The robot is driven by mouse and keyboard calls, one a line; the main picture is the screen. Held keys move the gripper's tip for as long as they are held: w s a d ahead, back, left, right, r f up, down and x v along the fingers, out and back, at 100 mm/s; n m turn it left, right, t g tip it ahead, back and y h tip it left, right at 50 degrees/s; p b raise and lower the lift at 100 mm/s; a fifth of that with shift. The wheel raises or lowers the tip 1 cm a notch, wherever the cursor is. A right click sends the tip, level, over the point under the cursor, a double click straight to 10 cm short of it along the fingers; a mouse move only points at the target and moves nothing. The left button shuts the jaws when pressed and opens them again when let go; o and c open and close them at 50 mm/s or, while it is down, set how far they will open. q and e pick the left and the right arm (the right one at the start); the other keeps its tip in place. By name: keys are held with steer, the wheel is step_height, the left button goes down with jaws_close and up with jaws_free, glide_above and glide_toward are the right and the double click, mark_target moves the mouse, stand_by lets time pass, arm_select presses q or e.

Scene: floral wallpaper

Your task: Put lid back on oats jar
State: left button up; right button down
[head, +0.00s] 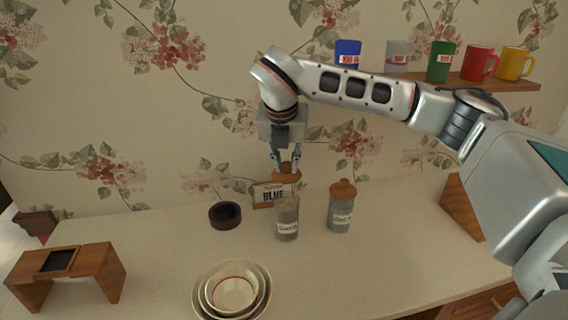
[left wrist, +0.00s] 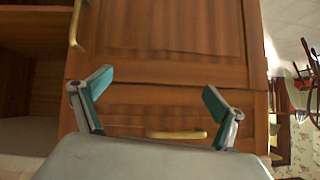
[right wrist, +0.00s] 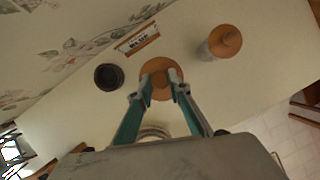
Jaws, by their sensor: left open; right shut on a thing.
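A clear glass jar (head: 287,217) with a label too blurred to read for sure stands open on the counter. My right gripper (head: 286,161) is shut on a round wooden lid (head: 286,177), holding it roughly level just above the jar's mouth, with a small gap between. The lid also shows between the fingertips in the right wrist view (right wrist: 160,84), where it hides most of the jar below. A second jar (head: 340,213) stands to the right with its wooden lid on. My left gripper (left wrist: 157,95) is open and empty before wooden cabinet fronts, outside the head view.
A dark round bowl (head: 225,215) and a small sign reading BLUE (head: 264,195) stand close to the open jar. Stacked bowls (head: 200,293) are in front, a wooden stand (head: 112,270) at left. Mugs (head: 440,62) sit on a wall shelf (head: 500,85). The counter's right front is clear.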

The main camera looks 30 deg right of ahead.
mark_target(286, 177)
steer(key=shift+d+f+b, duration=0.1)
steer(key=shift+f+b, duration=0.3)
steer(key=shift+f, duration=0.25)
steer(key=shift+f+b, duration=0.45)
steer(key=shift+f, duration=0.2)
steer(key=shift+f+b, duration=0.3)
steer(key=shift+f, duration=0.15)
step_height(286, 177, down, 2)
steer(key=shift+f+b, duration=0.1)
steer(key=shift+b, duration=0.6)
steer(key=shift+f, duration=0.35)
arm_select(q)
steer(key=shift+w+d+f+h, duration=0.15)
steer(key=shift+w+d+f, duration=0.1)
steer(key=shift+d+f, duration=0.2)
steer(key=shift+w+d+f+h, duration=0.15)
steer(key=shift+w+d+f, duration=0.05)
steer(key=shift+d+f, duration=0.25)
steer(key=shift+f, duration=0.1)
steer(key=shift+s, duration=0.1)
arm_select(e)
steer(key=shift+f, duration=0.15)
